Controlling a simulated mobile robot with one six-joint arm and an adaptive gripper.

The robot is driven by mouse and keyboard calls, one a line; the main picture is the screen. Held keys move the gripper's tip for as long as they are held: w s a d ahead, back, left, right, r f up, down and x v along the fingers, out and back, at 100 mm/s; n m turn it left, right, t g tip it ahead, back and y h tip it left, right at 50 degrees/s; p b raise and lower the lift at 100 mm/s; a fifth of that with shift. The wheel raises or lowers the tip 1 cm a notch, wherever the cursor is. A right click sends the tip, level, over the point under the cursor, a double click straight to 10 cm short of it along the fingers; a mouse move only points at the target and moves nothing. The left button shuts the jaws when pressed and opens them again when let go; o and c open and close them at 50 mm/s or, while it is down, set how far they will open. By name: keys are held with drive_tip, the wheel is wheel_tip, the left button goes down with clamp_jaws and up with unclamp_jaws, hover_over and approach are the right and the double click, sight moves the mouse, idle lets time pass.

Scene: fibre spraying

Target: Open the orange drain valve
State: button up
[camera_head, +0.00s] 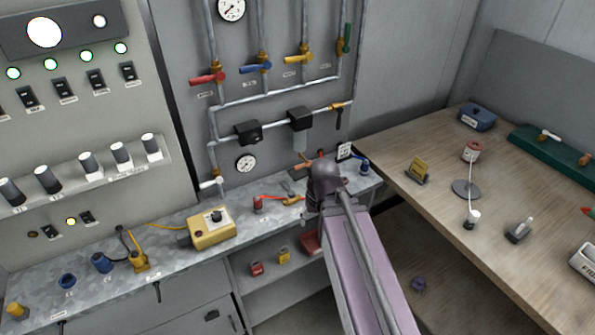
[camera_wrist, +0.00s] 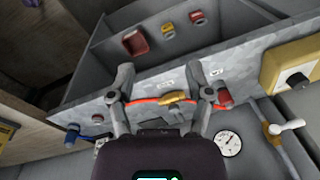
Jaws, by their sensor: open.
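A small orange piece (camera_head: 303,166) shows below the filter bowl, beside my gripper; I cannot tell which is the drain valve. A gold-orange fitting with a red hose (camera_head: 292,201) lies on the metal bench; it also shows in the wrist view (camera_wrist: 175,97) between my fingers as seen from the camera, and no contact is visible. My gripper (camera_wrist: 160,75) is open and empty. In the head view its dark body (camera_head: 325,178) is over the bench, fingers partly hidden.
Red (camera_head: 207,78), blue (camera_head: 255,68), yellow (camera_head: 298,59) and green (camera_head: 347,38) valves line the wall above. A yellow box (camera_head: 211,229) stands on the bench to the left. A wooden table (camera_head: 430,210) stands at right.

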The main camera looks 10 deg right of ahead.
sight(298, 168)
drive_tip(key=w+d+f+m+t+y+b, duration=0.1)
drive_tip(key=w+f+m+t+y+b, duration=0.1)
drive_tip(key=w+y+b, duration=0.1)
drive_tip(key=w+d+f+m+t+y+b, duration=0.1)
drive_tip(key=w+f+m+t+y+b, duration=0.1)
drive_tip(key=w+b, duration=0.4)
drive_tip(key=w+f+m+t+y+b, duration=0.1)
drive_tip(key=w+t+y+b, duration=0.3)
drive_tip(key=b, duration=0.4)
drive_tip(key=shift+w+d+f+m+y, duration=0.3)
drive_tip(key=shift+w+d+f+m, duration=0.1)
drive_tip(key=shift+w+f, duration=0.3)
drive_tip(key=w+d+m+t+b, duration=0.2)
drive_tip(key=d+t+b, duration=0.1)
drive_tip(key=w+d+r+m+t+y+b, duration=0.1)
drive_tip(key=d, duration=0.1)
drive_tip(key=shift+d+b, duration=0.25)
drive_tip(key=shift+b, duration=0.15)
drive_tip(key=shift+w+d+r+m+t+b, duration=0.1)
drive_tip(key=shift+d+r+m+t+b, duration=0.1)
drive_tip(key=shift+d+t, duration=0.15)
drive_tip(key=shift+w+d+r+m+t+b, duration=0.1)
drive_tip(key=shift+d+m+t, duration=0.15)
drive_tip(key=shift+d, duration=0.1)
drive_tip(key=shift+a, duration=0.1)
drive_tip(key=x, duration=1.3)
drive_tip(key=shift+w+a, duration=0.2)
drive_tip(key=shift+w, duration=0.15)
